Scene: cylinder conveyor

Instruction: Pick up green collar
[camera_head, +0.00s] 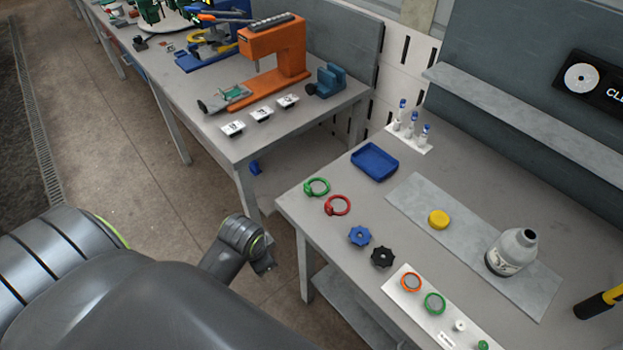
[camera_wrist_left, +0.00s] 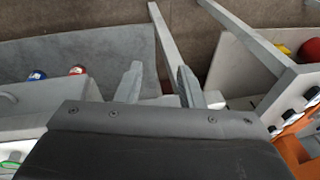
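A green ring with a small tab (camera_head: 317,187) lies flat near the left edge of the right-hand table, beside a red ring of like shape (camera_head: 338,205). A second, plain green ring (camera_head: 434,303) lies on a white plate nearer the front. I cannot tell by name alone which is the collar. My left gripper (camera_head: 264,262) hangs left of this table's edge, apart from both rings. In the left wrist view its two fingers (camera_wrist_left: 159,80) are spread with nothing between them. My right gripper is not in view.
The table (camera_head: 300,222) also bears a blue tray (camera_head: 375,161), blue (camera_head: 359,236) and black (camera_head: 383,257) knobs, an orange ring (camera_head: 411,282), a yellow cap (camera_head: 438,219) and a bottle (camera_head: 511,252). A second table (camera_head: 222,148) with an orange press (camera_head: 275,58) stands behind.

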